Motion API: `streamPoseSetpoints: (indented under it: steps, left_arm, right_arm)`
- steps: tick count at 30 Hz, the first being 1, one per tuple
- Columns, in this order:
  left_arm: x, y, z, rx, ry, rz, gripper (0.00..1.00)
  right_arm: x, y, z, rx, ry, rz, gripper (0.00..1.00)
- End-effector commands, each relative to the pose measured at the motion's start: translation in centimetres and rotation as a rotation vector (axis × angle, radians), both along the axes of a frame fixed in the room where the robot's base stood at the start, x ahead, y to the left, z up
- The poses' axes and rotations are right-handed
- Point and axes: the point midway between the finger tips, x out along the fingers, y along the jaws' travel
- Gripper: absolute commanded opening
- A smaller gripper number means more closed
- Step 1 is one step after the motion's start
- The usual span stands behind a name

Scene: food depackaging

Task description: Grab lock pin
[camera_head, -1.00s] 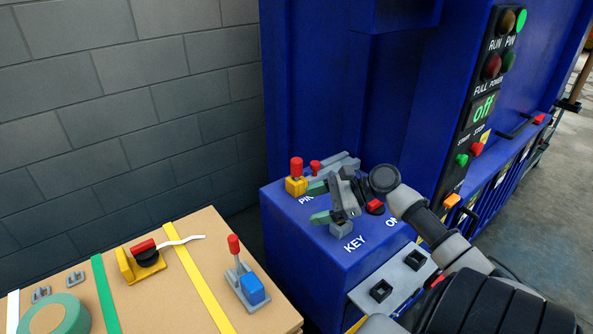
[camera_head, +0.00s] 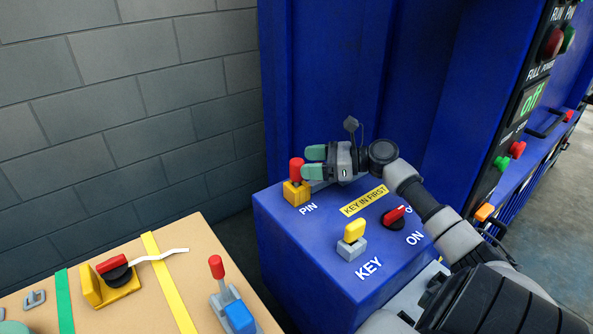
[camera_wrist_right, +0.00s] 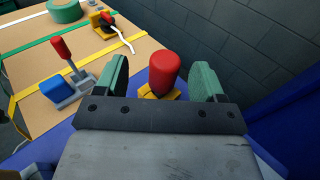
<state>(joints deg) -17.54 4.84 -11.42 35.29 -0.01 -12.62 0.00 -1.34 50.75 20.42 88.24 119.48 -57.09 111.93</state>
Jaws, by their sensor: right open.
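The lock pin has a red cylindrical top (camera_head: 296,169) and stands upright in a yellow block (camera_head: 297,192) on the blue cabinet, beside the printed word PIN. My right gripper (camera_head: 309,163) is open, with its green fingertips close to the red top. In the right wrist view the red top (camera_wrist_right: 165,74) appears between the two green fingers, with visible gaps on both sides. The yellow block (camera_wrist_right: 160,92) is partly hidden behind my gripper. My left gripper is not in view.
On the blue cabinet (camera_head: 300,250) are a yellow key (camera_head: 355,231) in a grey base and a red switch (camera_head: 396,215). A cardboard-coloured table (camera_head: 200,262) at left carries a red-handled blue device (camera_head: 232,305) and a yellow-and-red lock part (camera_head: 113,278). A grey block wall stands behind.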

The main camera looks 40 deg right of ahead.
Motion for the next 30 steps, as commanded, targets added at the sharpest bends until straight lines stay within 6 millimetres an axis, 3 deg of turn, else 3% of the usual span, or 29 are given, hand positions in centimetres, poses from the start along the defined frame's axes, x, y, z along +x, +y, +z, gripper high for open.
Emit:
streamPoseSetpoints:
  steps: [6, 12, 22, 30]
  left_arm:
    - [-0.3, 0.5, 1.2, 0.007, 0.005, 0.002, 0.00]
    - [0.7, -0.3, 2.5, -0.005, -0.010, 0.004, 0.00]
    - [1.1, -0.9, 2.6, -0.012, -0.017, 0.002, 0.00]
    - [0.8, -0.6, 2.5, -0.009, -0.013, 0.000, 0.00]
  right_arm:
    - [1.6, 1.1, 0.0, -0.001, -0.001, 0.000, 0.69]
    - [4.0, 2.8, -0.5, 0.000, -0.001, -0.001, 0.69]
    - [4.5, 3.3, -1.0, -0.003, 0.000, 0.000, 0.69]
    - [4.5, 3.3, -1.0, -0.003, 0.000, 0.000, 0.30]
